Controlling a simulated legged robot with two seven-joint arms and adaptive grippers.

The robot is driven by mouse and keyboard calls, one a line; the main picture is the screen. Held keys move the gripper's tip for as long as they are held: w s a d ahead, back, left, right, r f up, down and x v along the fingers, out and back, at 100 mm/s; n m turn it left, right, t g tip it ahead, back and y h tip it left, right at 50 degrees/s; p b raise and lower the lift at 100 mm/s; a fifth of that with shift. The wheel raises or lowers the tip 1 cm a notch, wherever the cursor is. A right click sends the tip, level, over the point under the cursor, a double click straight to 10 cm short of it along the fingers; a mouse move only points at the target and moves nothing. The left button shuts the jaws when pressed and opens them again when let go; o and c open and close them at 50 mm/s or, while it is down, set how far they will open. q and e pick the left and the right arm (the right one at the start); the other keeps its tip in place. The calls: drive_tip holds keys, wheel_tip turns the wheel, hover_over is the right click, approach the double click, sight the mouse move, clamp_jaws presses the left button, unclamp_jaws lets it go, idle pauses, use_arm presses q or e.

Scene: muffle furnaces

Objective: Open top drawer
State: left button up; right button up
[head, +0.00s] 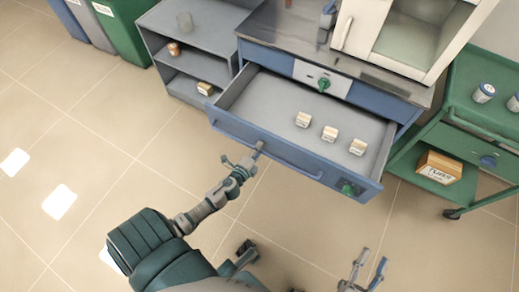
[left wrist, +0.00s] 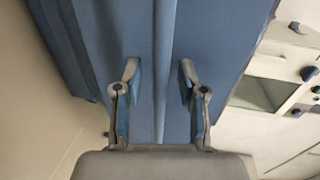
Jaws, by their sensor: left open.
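The blue top drawer (head: 228,128) stands pulled out in the head view, its grey inside showing, with three small boxes (head: 329,133) in it. A long blue bar handle (head: 290,163) runs along its front. My left gripper (head: 243,160) is at the left part of this handle. In the left wrist view, the open fingers of my left gripper (left wrist: 160,85) stand on either side of the handle bar (left wrist: 165,60), with gaps on both sides. My right gripper (head: 365,268) is open and empty above the floor at the bottom, apart from the drawer.
A white furnace (head: 352,28) stands on the blue bench above the drawer. A grey shelf unit (head: 205,35) stands to the left, and a green cart (head: 490,115) with a cardboard box (head: 438,167) to the right. The tiled floor at left is clear.

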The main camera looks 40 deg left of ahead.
use_arm(q)
drive_tip(key=v, duration=1.1)
drive_tip(key=shift+s+d, duration=0.25)
drive_tip(key=shift+d, duration=0.05)
drive_tip(key=shift+a, duration=0.15)
use_arm(e)
drive_tip(key=shift+a, duration=0.3)
drive_tip(key=shift+f, duration=0.1)
